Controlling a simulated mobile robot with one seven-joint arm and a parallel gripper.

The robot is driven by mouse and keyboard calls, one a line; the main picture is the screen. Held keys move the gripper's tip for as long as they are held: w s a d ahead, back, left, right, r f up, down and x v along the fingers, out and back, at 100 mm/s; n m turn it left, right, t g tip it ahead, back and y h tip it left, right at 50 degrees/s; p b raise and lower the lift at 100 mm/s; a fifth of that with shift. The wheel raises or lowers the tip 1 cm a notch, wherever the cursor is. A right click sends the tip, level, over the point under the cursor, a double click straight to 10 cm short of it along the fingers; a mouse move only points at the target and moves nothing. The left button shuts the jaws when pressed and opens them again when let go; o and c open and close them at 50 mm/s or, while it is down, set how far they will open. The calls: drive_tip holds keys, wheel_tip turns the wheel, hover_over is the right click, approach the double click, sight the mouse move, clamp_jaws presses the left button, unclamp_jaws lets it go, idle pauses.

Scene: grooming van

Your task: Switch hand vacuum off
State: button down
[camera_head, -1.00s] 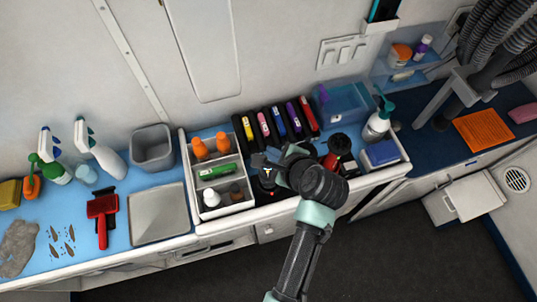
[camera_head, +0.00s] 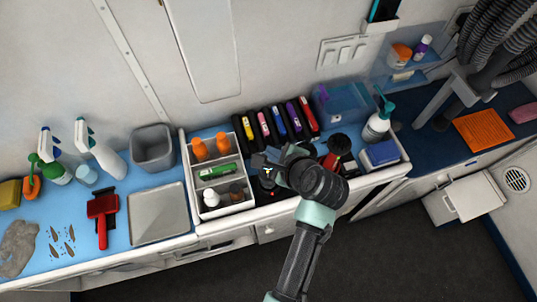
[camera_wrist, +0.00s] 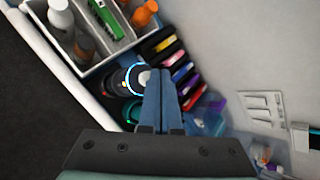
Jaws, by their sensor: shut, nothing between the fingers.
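My gripper (camera_head: 264,163) is shut and empty, reaching down over the counter just right of the white organizer. In the wrist view its closed blue-grey fingers (camera_wrist: 158,78) point at a dark round device with a glowing cyan ring (camera_wrist: 124,80), which seems to be the hand vacuum. A pale round end of it lies right beside the fingertips; I cannot tell whether they touch. In the head view the dark device (camera_head: 267,187) is mostly hidden by my gripper, with a small red light showing. Its switch position cannot be made out.
The white organizer (camera_head: 237,208) holds orange bottles and a green item. A row of colour-marked black cases (camera_head: 279,123) stands behind. A black and red item (camera_head: 339,145), a pump bottle (camera_head: 377,125) and a blue bin (camera_head: 343,103) are to the right.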

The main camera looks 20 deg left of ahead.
drive_tip(key=shift+f, duration=0.15)
drive_tip(key=shift+f, duration=0.5)
idle(0.5)
drive_tip(key=shift+r, duration=0.2)
drive_tip(key=shift+r+p, duration=0.45)
drive_tip(key=shift+p, duration=0.4)
wheel_tip(320, 180, up, 6)
drive_tip(key=p, duration=0.7)
drive_tip(key=shift+d+f, duration=0.1)
